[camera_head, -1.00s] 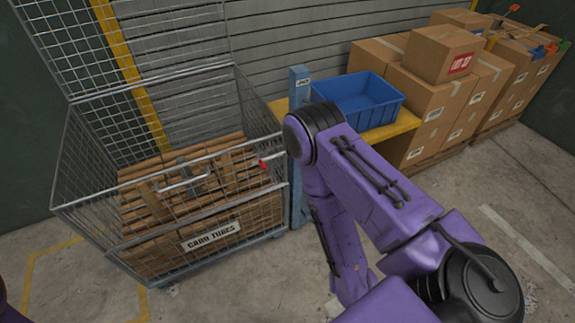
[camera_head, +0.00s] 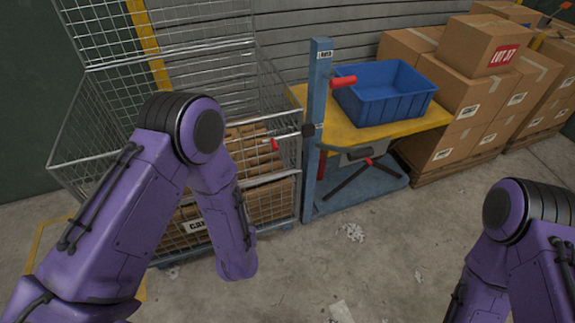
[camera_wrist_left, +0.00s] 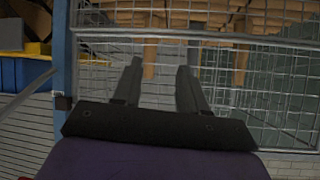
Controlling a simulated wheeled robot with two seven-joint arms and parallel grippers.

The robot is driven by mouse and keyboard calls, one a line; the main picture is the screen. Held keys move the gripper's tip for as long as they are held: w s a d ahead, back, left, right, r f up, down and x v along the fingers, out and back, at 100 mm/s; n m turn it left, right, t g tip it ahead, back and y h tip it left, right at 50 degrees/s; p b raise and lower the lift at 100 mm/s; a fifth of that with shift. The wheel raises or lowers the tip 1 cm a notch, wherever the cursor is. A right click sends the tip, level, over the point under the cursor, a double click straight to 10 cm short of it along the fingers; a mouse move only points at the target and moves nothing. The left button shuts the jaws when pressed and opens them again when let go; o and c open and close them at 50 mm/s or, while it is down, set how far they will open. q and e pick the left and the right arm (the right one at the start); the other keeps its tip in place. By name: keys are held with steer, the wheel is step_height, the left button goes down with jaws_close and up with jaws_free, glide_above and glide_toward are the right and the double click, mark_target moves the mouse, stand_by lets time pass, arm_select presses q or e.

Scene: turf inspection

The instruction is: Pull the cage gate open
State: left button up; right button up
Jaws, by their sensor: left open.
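In the left wrist view my left gripper (camera_wrist_left: 160,68) is open and empty, fingers pointing at the mesh (camera_wrist_left: 215,75). I cannot tell whether they touch it. My right gripper is out of view; only its arm shows.
A blue post (camera_head: 317,130) stands right of the cage, beside a yellow table (camera_head: 425,118) bearing a blue bin (camera_head: 385,95). A red handle (camera_head: 343,82) shows by the post. Stacked cartons (camera_head: 480,80) fill the back right. Concrete floor (camera_head: 390,250) in front is mostly clear.

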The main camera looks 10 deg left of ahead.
arm_select(q)
steer(key=w+d+r+t+y+b, duration=0.1)
steer(key=w+d+t+b, duration=0.15)
steer(key=w, duration=0.35)
steer(key=w+d+r+t+y+b, duration=0.2)
steer(key=w+d+b, duration=0.2)
steer(key=w, duration=0.2)
steer(key=y+b, duration=0.2)
steer(key=b, duration=0.2)
glide_toward(275, 146)
steer(key=shift+n, duration=0.3)
steer(key=x, duration=0.6)
steer(key=f+x, duration=0.1)
steer(key=x, duration=0.2)
steer(key=shift+w+a, duration=0.35)
steer(key=shift+w, duration=0.15)
jaws_close()
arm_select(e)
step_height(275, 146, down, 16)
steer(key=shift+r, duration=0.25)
